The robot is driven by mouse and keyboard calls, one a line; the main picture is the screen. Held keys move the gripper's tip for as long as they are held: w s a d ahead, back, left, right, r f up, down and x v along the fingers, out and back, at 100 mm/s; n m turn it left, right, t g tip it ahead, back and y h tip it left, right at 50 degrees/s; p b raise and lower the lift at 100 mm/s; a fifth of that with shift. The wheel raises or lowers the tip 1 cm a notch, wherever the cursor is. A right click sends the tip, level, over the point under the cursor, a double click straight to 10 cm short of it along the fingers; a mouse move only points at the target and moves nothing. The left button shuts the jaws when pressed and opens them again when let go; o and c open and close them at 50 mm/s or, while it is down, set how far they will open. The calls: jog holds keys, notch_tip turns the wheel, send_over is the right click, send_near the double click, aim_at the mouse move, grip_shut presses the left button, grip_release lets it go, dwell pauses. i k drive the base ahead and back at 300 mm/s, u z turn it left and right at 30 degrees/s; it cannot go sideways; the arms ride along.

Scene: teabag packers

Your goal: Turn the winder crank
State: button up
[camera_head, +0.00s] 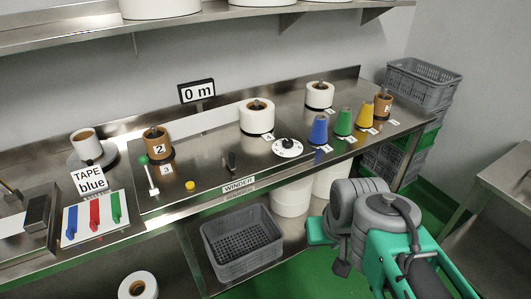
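The winder is a steel bench panel with a WINDER label (239,184) on its front edge. Several controls stand on it: a white lever with a green knob (143,160), a yellow button (190,185), a small upright black handle (231,161) and a white dial with a black knob (288,147). I cannot tell for certain which of these is the crank. A sign (197,92) behind reads "0 m". My arm (375,225) is folded at the lower right, apart from the bench and controls. My gripper's fingers cannot be clearly made out, and nothing held shows.
Brown and white spools (257,117) stand on the winder, with coloured cones (343,122) at its right. A tape stand (89,181) is at the left. A grey crate (241,242) sits below the bench. A steel table (506,190) stands at the right. Green floor is open between.

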aim_at(230, 158)
jog(key=z, duration=0.05)
jog(key=i, duration=0.75)
jog(key=u, duration=3)
